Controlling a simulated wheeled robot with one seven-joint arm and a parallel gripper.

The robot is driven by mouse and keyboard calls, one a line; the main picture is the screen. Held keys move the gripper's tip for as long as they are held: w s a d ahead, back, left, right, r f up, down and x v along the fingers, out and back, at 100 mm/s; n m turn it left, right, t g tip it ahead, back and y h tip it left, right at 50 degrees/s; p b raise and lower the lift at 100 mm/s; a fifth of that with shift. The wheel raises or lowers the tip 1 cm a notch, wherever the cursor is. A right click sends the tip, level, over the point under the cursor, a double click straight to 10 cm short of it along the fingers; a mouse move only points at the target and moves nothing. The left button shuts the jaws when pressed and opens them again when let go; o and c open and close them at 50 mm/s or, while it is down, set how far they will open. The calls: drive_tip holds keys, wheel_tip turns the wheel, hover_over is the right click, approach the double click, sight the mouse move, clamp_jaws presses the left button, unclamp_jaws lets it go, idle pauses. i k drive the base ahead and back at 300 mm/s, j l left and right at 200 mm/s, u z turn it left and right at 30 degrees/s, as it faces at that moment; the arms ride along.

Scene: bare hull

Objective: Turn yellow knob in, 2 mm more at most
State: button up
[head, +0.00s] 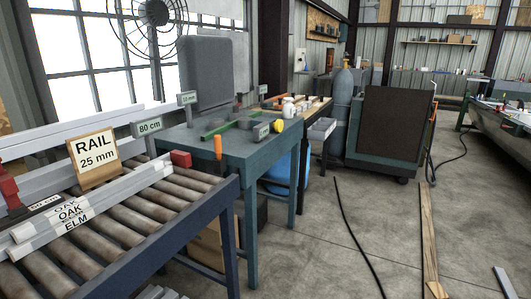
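A small yellow knob (279,126) shows near the right end of the teal bench (232,148). I cannot tell how far in the knob stands. Nothing is touching it. My gripper is not in view.
An orange upright piece (217,147) and a red block (181,158) stand near the bench's front left. A gas cylinder (343,98) and a dark cart stand behind.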

sight(278, 125)
drive_tip(key=i+z, duration=0.1)
drive_tip(key=i, duration=0.6)
drive_tip(key=i+j, duration=0.15)
drive_tip(key=i, duration=0.55)
drive_tip(key=i+j+z, duration=0.15)
drive_tip(key=i, duration=0.55)
drive_tip(key=i+j+z, duration=0.25)
drive_tip(key=i, duration=0.25)
drive_tip(key=i+j+z, duration=0.15)
drive_tip(key=i+z, duration=0.15)
drive_tip(key=i, duration=0.25)
